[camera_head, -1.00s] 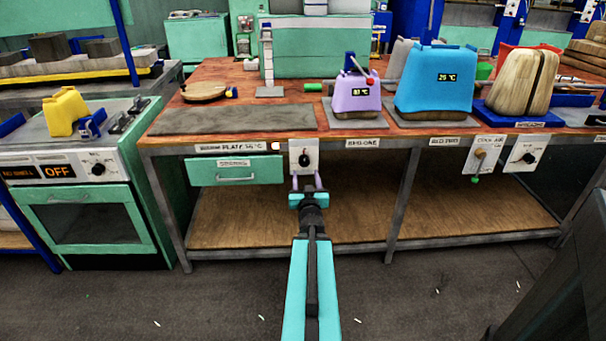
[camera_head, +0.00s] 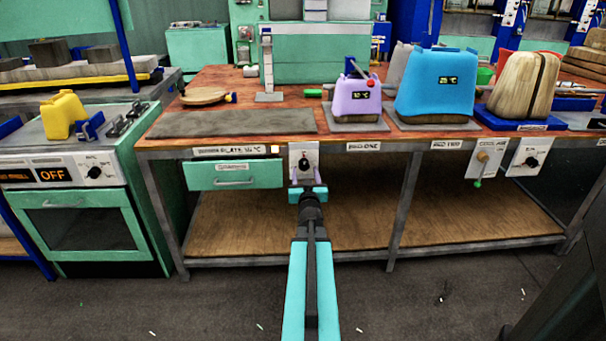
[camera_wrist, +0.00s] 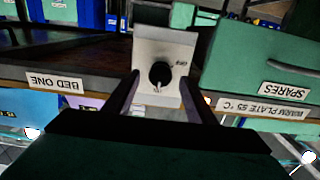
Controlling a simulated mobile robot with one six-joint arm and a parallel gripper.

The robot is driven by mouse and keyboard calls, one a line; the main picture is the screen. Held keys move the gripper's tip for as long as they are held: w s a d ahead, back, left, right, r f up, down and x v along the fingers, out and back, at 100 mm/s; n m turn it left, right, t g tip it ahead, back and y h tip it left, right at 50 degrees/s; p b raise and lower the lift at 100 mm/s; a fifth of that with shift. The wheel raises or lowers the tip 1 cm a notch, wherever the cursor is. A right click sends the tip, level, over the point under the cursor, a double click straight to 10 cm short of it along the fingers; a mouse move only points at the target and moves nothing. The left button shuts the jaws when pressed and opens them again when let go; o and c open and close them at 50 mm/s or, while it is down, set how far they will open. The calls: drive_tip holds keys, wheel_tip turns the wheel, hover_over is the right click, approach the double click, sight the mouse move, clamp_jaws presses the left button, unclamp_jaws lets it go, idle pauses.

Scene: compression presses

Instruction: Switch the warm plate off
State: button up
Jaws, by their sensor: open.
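The switch panel (camera_head: 304,148) is a pale plate with a black knob (camera_head: 304,162) on the bench's front edge. The wrist view, upside down, shows the panel (camera_wrist: 168,47) and the round knob (camera_wrist: 159,74) with small lettering beside it. Its exact setting is too small to tell. A label reading WARM PLATE 55 °C (camera_wrist: 262,106) is beside the panel, with a small pale light (camera_head: 275,149) near it. The grey warm plate (camera_head: 235,122) lies on the bench top above. My gripper (camera_wrist: 160,86) is open, its fingers either side of the knob, with no clear contact.
The green SPARES drawer (camera_head: 234,175) is just left of the panel. The purple press (camera_head: 356,101) and blue press (camera_head: 436,85) stand on the bench above. Other control panels (camera_head: 485,157) hang at the right. The lower shelf (camera_head: 350,215) is bare.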

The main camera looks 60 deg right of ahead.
drive_tip(key=shift+x, duration=1)
